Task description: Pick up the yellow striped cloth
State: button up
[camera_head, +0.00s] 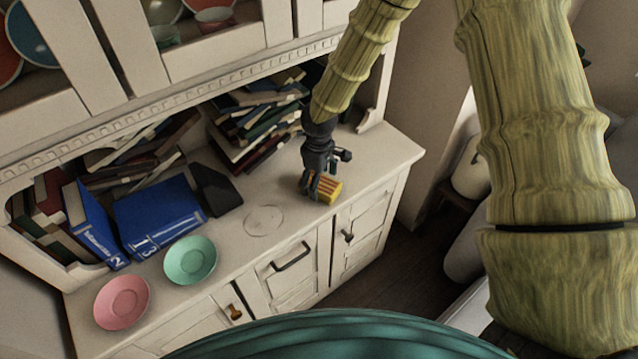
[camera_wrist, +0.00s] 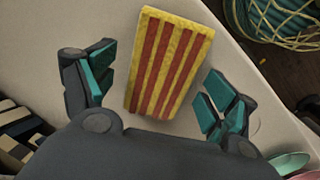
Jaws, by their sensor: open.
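The yellow striped cloth (camera_head: 328,190), a block-like yellow piece with red stripes, lies on the white cabinet top near its right end. In the wrist view the cloth (camera_wrist: 168,62) lies ahead of and between my fingers, tilted a little. My gripper (camera_head: 318,185) is over the cabinet top right at the cloth, partly hiding it in the head view. In the wrist view my gripper (camera_wrist: 160,95) is open, with its teal-padded fingers apart on either side. A gap shows between the cloth and each finger.
A white plate (camera_head: 264,221) lies left of my gripper, then a green plate (camera_head: 190,260) and a pink plate (camera_head: 122,302). Blue binders (camera_head: 158,215) and stacked books (camera_head: 255,120) fill the back. The cabinet top's right edge is close to the cloth.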

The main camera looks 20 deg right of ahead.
jog(key=shift+f, duration=0.65)
jog(key=c, duration=1)
jog(key=shift+c, duration=0.2)
jog(key=shift+r, duration=0.1)
jog(key=shift+r+b, duration=0.45)
jog(key=shift+r, duration=0.45)
jog(key=shift+s+a+r+b, duration=0.15)
jog(key=shift+r+b, duration=0.1)
jog(key=shift+r, duration=0.15)
jog(key=shift+s+d+r+b, duration=0.1)
jog(key=shift+s+r+b, duration=0.1)
jog(key=shift+r, duration=0.15)
jog(key=s+a+b, duration=0.1)
jog(key=s+b, duration=0.1)
jog(key=s, duration=0.5)
jog(key=s+a+r+b, duration=0.1)
jog(key=s+a+b, duration=0.1)
jog(key=s, duration=0.6)
jog(key=shift+a+r, duration=0.25)
jog(key=shift+r, duration=0.05)
